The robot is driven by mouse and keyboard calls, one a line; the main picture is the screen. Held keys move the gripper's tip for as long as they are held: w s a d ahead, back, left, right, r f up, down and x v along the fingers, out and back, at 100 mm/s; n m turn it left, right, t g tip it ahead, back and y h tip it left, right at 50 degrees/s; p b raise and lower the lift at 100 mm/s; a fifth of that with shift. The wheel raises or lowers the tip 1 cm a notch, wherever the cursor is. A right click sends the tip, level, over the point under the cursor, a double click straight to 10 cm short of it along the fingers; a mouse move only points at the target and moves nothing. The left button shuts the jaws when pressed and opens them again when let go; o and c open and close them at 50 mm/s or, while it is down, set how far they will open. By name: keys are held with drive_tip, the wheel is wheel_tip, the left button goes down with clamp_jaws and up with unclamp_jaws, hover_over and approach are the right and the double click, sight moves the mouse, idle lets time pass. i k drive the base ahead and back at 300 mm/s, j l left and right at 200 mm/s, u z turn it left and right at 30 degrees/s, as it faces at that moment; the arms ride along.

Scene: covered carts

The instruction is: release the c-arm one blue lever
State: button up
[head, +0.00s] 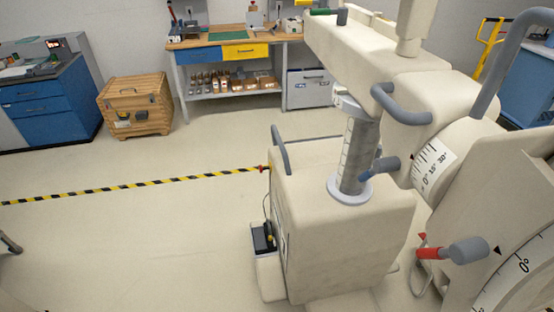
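The C-arm (340,235) is a large cream machine that fills the right half of the head view. A lever (382,166) with a grey-blue knob and a small blue part (366,176) sticks out to the left below the round scale housing, just right of the grey vertical column. From this angle I cannot tell its exact lock position. A lever with a red part (428,253) and a grey knob sits lower right, by the large curved scale. A green-ended lever (320,12) is at the top of the upper arm. My gripper is not in view.
Grey bar handles (280,150) stick out from the C-arm. A yellow-black striped strip (130,190) runs from the left to the machine. A workbench (235,50), wooden crate (135,106) and blue cabinet (45,100) stand at the back. The floor at left is mostly clear.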

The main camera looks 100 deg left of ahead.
sight(391, 164)
drive_tip(key=j+u, duration=0.1)
drive_tip(key=u, duration=2.65)
drive_tip(key=i+j+z, duration=0.1)
drive_tip(key=i, duration=0.35)
drive_tip(key=i+j+z, duration=0.1)
drive_tip(key=i+j, duration=0.25)
drive_tip(key=i, duration=0.1)
